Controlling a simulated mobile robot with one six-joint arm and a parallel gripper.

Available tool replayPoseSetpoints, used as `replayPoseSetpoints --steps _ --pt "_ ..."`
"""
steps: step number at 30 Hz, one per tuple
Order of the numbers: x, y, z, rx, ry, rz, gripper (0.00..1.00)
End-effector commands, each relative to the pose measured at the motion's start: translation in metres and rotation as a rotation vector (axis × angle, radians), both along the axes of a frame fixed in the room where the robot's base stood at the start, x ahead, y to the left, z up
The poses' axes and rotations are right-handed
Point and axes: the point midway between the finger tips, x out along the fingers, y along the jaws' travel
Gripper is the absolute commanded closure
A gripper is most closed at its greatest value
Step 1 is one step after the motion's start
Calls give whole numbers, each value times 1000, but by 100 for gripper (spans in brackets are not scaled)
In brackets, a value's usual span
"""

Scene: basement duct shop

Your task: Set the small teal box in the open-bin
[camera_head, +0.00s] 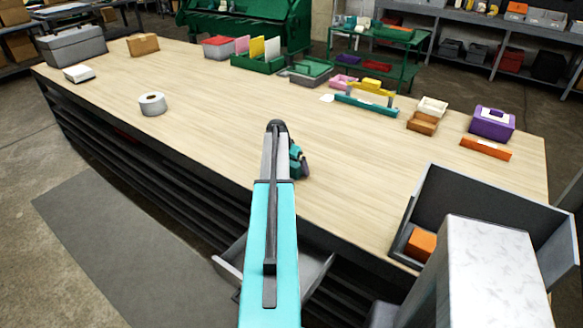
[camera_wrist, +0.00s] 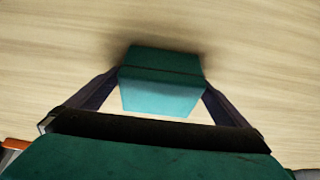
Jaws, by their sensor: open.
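The small teal box (camera_wrist: 160,100) lies on the wooden benchtop in the wrist view, with a dark line across it. My gripper (camera_wrist: 162,80) is open, with one finger at each side of the box. I cannot tell whether the fingers touch it. In the head view my gripper (camera_head: 299,165) is low over the middle of the bench, and my arm hides part of that spot. A grey open-topped bin (camera_head: 470,195), likely the open-bin, is at the right front of the bench. A pale block partly hides it.
An orange box (camera_head: 420,244) lies in the grey bin. A tape roll (camera_head: 152,104) is at the left. Along the back are a green divider tray (camera_head: 258,63), a teal tray (camera_head: 365,103) and a purple box (camera_head: 491,123). The bench between is mostly clear.

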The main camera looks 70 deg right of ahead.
Motion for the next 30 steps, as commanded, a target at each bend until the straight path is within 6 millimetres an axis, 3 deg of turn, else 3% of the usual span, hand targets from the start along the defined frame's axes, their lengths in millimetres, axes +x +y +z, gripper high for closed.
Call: replayPoseSetpoints --steps 2,12,23,30 --pt "0 0 0 0 0 0 0" --pt "0 0 1 -1 -1 0 54" --pt "1 0 3 -1 -1 0 54" --pt "1 0 16 -2 -1 1 54"
